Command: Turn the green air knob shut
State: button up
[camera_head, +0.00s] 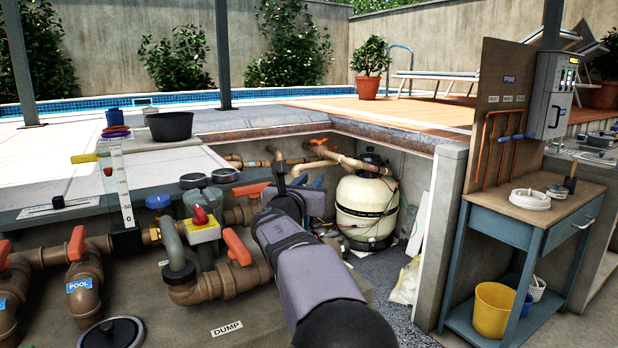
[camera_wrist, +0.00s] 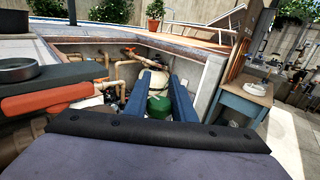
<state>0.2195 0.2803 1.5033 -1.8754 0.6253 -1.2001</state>
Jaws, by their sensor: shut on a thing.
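My gripper (camera_wrist: 159,80) points into the pit, its two blue fingers on either side of a green knob (camera_wrist: 158,106). The fingers are shut on this knob, and its green top shows between them in the wrist view. In the head view my gripper (camera_head: 279,172) is partly hidden behind my own dark wrist. The green knob is hidden there, so its turn angle cannot be told.
A cream filter tank (camera_head: 365,210) stands behind my gripper in the pit. Brown pipes with orange valve handles (camera_head: 237,246) lie to the left. A blue workbench (camera_head: 520,225) stands at the right. A black tub (camera_head: 170,126) sits on the deck.

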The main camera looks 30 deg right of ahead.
dwell(0.3)
jog(key=o, duration=1)
jog(key=shift+s, duration=0.1)
jog(key=shift+r, duration=0.15)
notch_tip(320, 180, up, 10)
jog(key=p, duration=0.4)
jog(key=shift+o, duration=0.3)
